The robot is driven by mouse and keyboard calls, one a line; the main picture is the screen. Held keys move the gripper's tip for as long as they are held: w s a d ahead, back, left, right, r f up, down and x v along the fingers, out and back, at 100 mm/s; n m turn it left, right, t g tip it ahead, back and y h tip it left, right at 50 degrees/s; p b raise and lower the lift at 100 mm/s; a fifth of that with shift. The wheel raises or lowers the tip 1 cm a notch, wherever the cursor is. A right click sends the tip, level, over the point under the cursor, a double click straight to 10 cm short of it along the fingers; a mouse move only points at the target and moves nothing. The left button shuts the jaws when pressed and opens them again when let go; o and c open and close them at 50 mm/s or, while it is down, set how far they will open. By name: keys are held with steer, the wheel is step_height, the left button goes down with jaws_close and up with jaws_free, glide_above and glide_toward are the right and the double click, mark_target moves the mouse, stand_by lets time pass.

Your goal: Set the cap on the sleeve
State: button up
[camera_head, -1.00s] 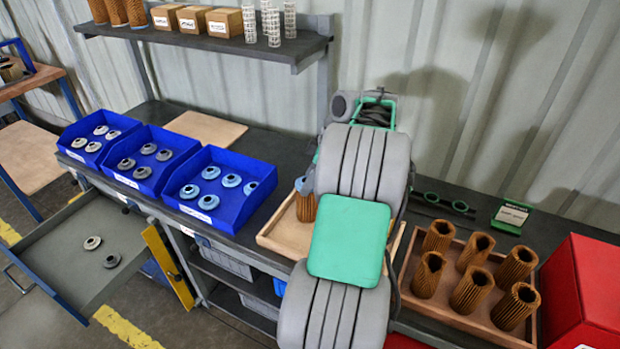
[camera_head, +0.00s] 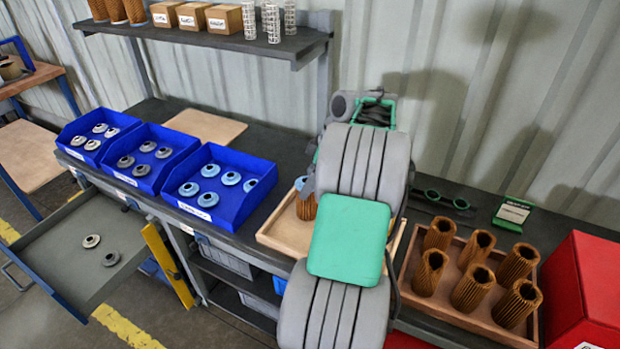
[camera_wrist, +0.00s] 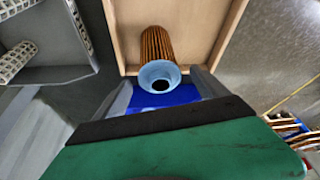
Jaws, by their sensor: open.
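A brown pleated sleeve (camera_head: 306,209) stands in the pale wooden tray in the middle of the bench, partly behind my arm. A light blue cap (camera_head: 300,183) with a dark centre hole is at its top. In the wrist view the cap (camera_wrist: 160,74) sits at the near end of the sleeve (camera_wrist: 156,46) and looks in line with it; whether it is fully seated I cannot tell. My gripper (camera_wrist: 163,80) is open, with one grey finger on each side of the cap and visible gaps between. In the head view my arm hides most of the gripper.
The pale wooden tray (camera_head: 272,236) is around the sleeve. Three blue bins of caps, the nearest (camera_head: 232,212) holding blue ones, stand to the left. A brown tray (camera_head: 462,318) of several sleeves and a red box (camera_head: 582,290) are at right. An open drawer (camera_head: 70,262) holds two caps.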

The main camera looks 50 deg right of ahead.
steer(key=p+v, duration=0.2)
steer(key=v, duration=0.5)
steer(key=shift+r, duration=0.4)
steer(key=shift+s+d, duration=0.1)
